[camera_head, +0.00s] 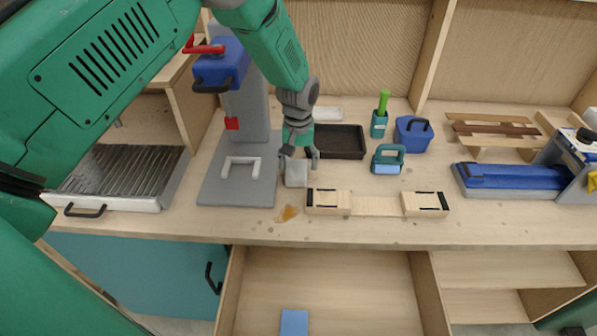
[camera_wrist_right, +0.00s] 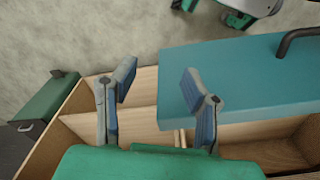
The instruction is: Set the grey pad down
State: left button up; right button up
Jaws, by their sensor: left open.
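The grey pad (camera_head: 296,174) is a small light-grey block on the wooden worktop, just right of the grey press base. My left gripper (camera_head: 298,160) is open directly above it, with its fingers around the pad's upper part; whether they touch it I cannot tell. The pad appears to rest on the worktop. My right gripper (camera_wrist_right: 160,95) shows in the right wrist view, with its fingers wide apart and nothing between them, over the cabinet shelves.
A black tray (camera_head: 340,141), teal clamp (camera_head: 388,160), blue box (camera_head: 413,134) and blue vise (camera_head: 512,180) stand right. The grey press (camera_head: 238,180) is left. Below, an open drawer (camera_head: 340,285) holds a blue block (camera_head: 294,322).

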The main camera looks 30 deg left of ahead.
aim_at(297, 170)
pick_arm(q)
notch_tip(297, 170, up, 8)
jog(key=b, duration=0.1)
dwell(0.4)
jog(key=shift+a+r, duration=0.1)
jog(key=shift+a, duration=0.15)
